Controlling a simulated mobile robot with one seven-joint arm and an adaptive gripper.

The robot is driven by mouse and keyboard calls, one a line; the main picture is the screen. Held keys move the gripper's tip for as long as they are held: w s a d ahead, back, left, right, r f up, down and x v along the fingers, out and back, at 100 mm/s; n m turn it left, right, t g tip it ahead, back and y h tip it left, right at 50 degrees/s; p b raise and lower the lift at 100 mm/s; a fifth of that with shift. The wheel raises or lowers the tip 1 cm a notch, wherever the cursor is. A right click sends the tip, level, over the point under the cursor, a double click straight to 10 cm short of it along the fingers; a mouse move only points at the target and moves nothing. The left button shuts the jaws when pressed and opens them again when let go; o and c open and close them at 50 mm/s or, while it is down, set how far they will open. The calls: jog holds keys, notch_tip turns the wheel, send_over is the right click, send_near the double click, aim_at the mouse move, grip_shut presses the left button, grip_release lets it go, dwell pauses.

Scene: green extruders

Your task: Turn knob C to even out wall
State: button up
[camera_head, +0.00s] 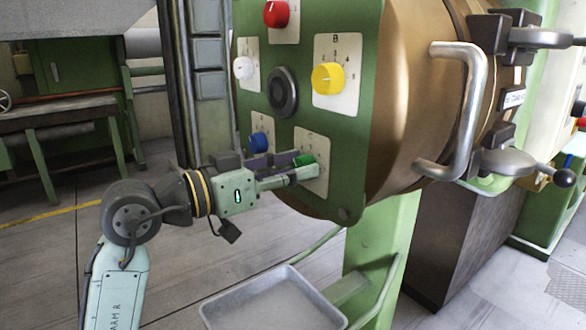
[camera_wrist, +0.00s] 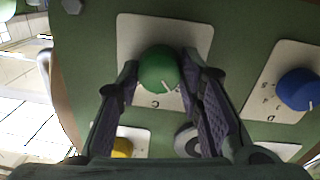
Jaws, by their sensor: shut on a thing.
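The green knob C (camera_wrist: 158,70) sits on a white plate (camera_wrist: 205,38) lettered C, on the green panel of the machine. In the head view the green knob (camera_head: 303,160) shows at the lower right of the panel, partly hidden by my gripper. My gripper (camera_head: 300,168) reaches it from the left. In the wrist view the fingers of my gripper (camera_wrist: 159,80) stand on both sides of the knob and are shut on it. A white pointer line on the knob points down and to the right in the wrist view.
A blue knob (camera_head: 259,142), yellow knob (camera_head: 328,79), white knob (camera_head: 243,68) and red knob (camera_head: 277,13) surround a dark round fitting (camera_head: 283,92). A metal handle (camera_head: 470,110) juts out at right. A grey tray (camera_head: 272,302) sits below.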

jog(key=c, duration=0.3)
jog(key=shift+m, duration=0.3)
jog(key=m+b, duration=0.5)
jog(key=m, duration=0.2)
jog(key=shift+s, duration=0.1)
dwell(0.4)
jog(key=o, duration=1.1)
jog(key=shift+d, duration=0.1)
jog(key=shift+o, duration=0.2)
